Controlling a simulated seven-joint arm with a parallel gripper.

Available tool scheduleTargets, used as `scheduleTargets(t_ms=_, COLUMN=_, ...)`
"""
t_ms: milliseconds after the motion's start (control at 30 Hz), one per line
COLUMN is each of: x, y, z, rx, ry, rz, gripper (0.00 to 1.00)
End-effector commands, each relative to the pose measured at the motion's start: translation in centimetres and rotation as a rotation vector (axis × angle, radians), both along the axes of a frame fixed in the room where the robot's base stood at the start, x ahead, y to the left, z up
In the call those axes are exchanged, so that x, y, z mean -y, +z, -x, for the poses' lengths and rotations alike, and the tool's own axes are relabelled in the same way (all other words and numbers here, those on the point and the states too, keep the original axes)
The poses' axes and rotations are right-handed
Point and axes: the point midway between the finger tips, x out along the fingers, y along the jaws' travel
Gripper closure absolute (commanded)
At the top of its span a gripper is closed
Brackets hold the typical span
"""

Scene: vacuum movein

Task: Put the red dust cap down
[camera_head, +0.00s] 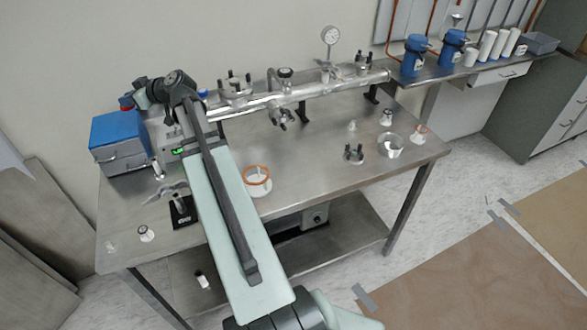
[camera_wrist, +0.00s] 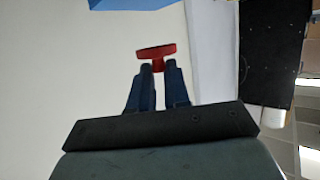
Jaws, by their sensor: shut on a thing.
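The red dust cap (camera_wrist: 156,51) shows in the wrist view as a flat disc with a short stem. My gripper (camera_wrist: 158,69) is shut on that stem, with the disc just beyond the fingertips. In the head view the red cap (camera_head: 126,102) is a small red patch at the end of my gripper (camera_head: 137,97). It appears above or behind the blue-topped box at the left back of the bench; the height above it is hard to tell.
The blue-topped box (camera_head: 118,131) stands on the steel bench (camera_head: 310,175). A metal pipe (camera_head: 265,101) with ports and valves runs along the back. An orange-rimmed ring (camera_head: 257,187), a metal pot (camera_head: 390,146) and small fittings stand on the bench. Its middle right is largely clear.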

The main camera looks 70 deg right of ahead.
Motion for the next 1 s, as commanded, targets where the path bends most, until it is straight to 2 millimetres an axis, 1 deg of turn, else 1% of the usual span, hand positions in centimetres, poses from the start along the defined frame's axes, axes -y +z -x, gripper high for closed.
scheduleTargets(t_ms=33, x=1.3, y=0.3, z=0.8, rx=0.002, ry=0.005, rz=-0.001, gripper=1.0)
scheduleTargets(t_ms=100, x=2.6, y=0.7, z=2.1, rx=0.003, ry=0.022, rz=0.0, gripper=1.0)
scheduleTargets(t_ms=367, x=7.2, y=2.4, z=7.0, rx=0.011, ry=0.084, rz=0.0, gripper=1.0)
scheduleTargets(t_ms=567, x=10.4, y=3.9, z=11.3, rx=0.013, ry=0.13, rz=0.0, gripper=1.0)
scheduleTargets(t_ms=767, x=13.3, y=5.5, z=16.2, rx=0.016, ry=0.169, rz=0.002, gripper=1.0)
scheduleTargets(t_ms=967, x=15.8, y=6.8, z=21.6, rx=0.016, ry=0.198, rz=0.002, gripper=1.0)
scheduleTargets(t_ms=1000, x=16.2, y=6.9, z=22.7, rx=0.016, ry=0.202, rz=0.002, gripper=1.0)
